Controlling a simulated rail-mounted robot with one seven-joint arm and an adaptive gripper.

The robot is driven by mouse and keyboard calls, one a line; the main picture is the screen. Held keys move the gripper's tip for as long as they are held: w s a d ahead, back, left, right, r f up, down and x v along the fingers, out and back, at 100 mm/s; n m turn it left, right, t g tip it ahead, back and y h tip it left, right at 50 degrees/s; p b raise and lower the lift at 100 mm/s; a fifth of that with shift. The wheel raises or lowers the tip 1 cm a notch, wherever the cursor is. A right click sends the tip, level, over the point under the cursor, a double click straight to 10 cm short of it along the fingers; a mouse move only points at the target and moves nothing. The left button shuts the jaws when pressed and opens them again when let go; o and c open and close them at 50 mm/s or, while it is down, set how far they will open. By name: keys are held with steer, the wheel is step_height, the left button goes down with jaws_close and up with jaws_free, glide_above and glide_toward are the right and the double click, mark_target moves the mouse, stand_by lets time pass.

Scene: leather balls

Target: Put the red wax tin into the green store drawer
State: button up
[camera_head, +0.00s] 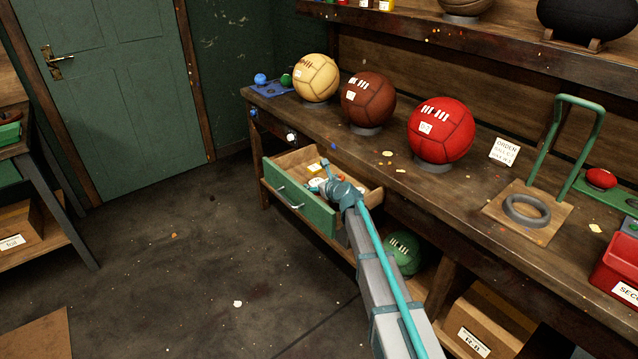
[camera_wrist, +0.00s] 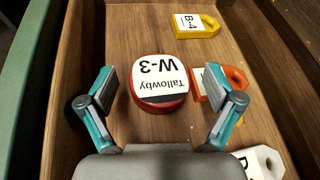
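The green store drawer (camera_head: 312,213) is pulled open under the workbench; its green front also shows at the left of the wrist view (camera_wrist: 27,75). The red wax tin (camera_wrist: 160,101) lies on the drawer's wooden floor, its white label reading "Tallowby W-3" upward. My gripper (camera_head: 328,186) is inside or just above the drawer in the head view. In the wrist view my gripper (camera_wrist: 162,90) is open, its two fingers apart on either side of the tin, with a visible gap to each. In the head view the arm and gripper hide part of the drawer.
Inside the drawer lie a yellow tag (camera_wrist: 208,28), an orange tag (camera_wrist: 236,77) near the right finger and a white tag (camera_wrist: 274,163). The bench (camera_head: 385,177) above carries a cream ball (camera_head: 316,78), a brown ball (camera_head: 368,98) and a red ball (camera_head: 440,132).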

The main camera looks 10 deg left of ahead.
steer(key=shift+r, duration=0.1)
steer(key=shift+r, duration=0.5)
steer(key=v, duration=1.2)
